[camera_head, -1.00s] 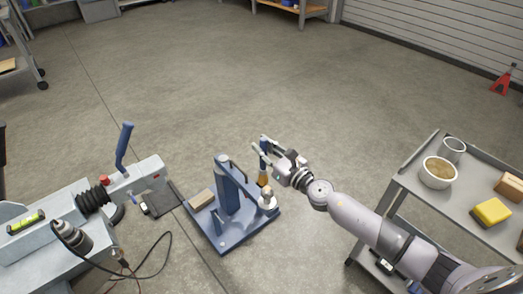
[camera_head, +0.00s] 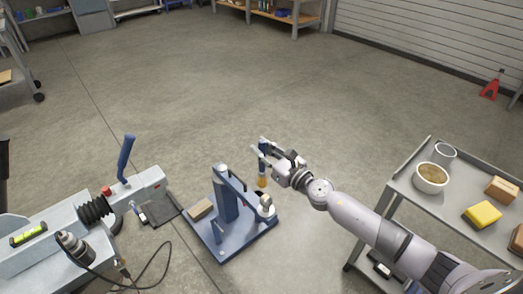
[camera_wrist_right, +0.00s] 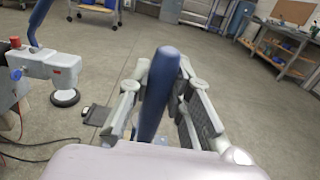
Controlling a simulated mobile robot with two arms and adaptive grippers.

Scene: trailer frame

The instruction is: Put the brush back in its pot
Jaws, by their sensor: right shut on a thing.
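My right gripper (camera_head: 262,150) is shut on the upper part of a brush with a blue handle (camera_head: 262,168). The brush hangs upright, its yellow-brown bristles (camera_head: 262,183) pointing down beside the white rounded fitting on the blue stand. In the right wrist view the blue handle (camera_wrist_right: 156,95) stands between the two fingers. Which vessel is the brush's pot is not certain; an open grey cup (camera_head: 445,152) stands on the cart at right, apart from the brush. My left gripper is out of view.
The blue stand (camera_head: 250,238) has an upright post and a tan block. The grey cart (camera_head: 404,192) holds a white bowl (camera_head: 431,178), a yellow sponge (camera_head: 483,214) and a tan block (camera_head: 502,189). The trailer hitch (camera_head: 140,190) is at left. Open floor lies beyond.

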